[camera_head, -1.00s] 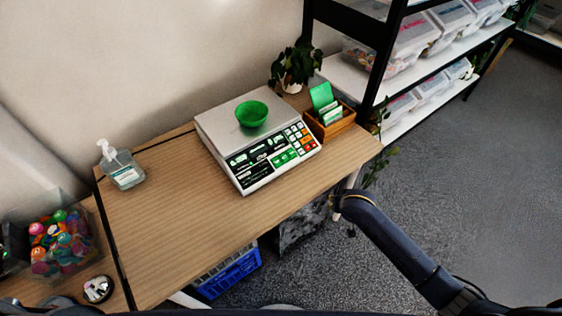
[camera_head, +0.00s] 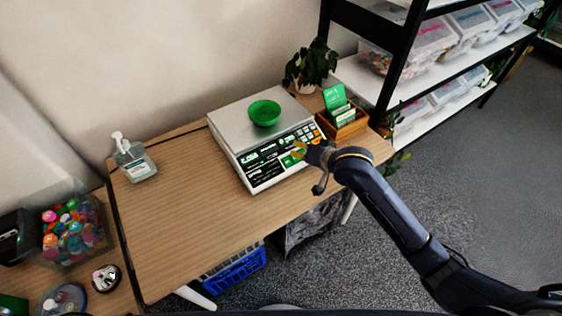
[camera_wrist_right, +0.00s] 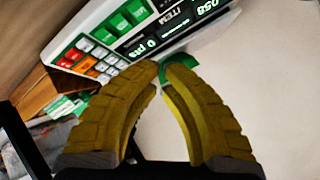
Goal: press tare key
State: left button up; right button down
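A white scale (camera_head: 228,124) with a keypad and green displays stands on the wooden table. A green bowl (camera_head: 264,112) sits on its metal pan. I cannot read which key is tare, nor tell whether the fingers touch the panel. My left gripper is out of view.
A wooden box (camera_head: 352,128) with green cards stands right of the scale, close to my right gripper. A potted plant (camera_head: 312,62) is behind. A sanitizer bottle (camera_head: 133,160) stands at the left. The table's front left (camera_head: 190,210) is clear.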

aim_at(288, 162)
jog(key=shift+w+a+r+y, duration=0.25)
jog(key=shift+a+r+y, duration=0.15)
jog(key=shift+a+r, duration=0.45)
jog(key=shift+d, duration=0.1)
jog(key=shift+w+a+f, duration=0.3)
jog(key=shift+w+f, duration=0.2)
jog(key=shift+f, duration=0.85)
jog(key=shift+w+a+f, duration=0.35)
jog(key=shift+w+f, duration=0.15)
jog(key=shift+f, duration=0.8)
jog(key=shift+w+a+f, duration=0.3)
jog(key=shift+w+f, duration=0.2)
jog(key=shift+f, duration=0.85)
jog(key=shift+w+a+f, duration=0.15)
jog(key=shift+w+f, duration=0.1)
jog(key=shift+f, duration=0.5)
jog(key=shift+r, duration=0.2)
jog(key=shift+s+d+r, duration=0.2)
jog(key=shift+s+r, duration=0.1)
jog(key=shift+r, duration=0.25)
jog(key=shift+r, duration=0.1)
jog(key=shift+s+d+r, duration=0.2)
jog(key=shift+s+r, duration=0.05)
jog(key=shift+r, duration=0.5)
jog(key=shift+s+d+r, duration=0.15)
jog(key=shift+s+r, duration=0.15)
jog(key=shift+r, duration=0.4)
jog(key=shift+s+d+r, duration=0.2)
jog(key=shift+s+r, duration=0.05)
jog(key=shift+r, duration=0.5)
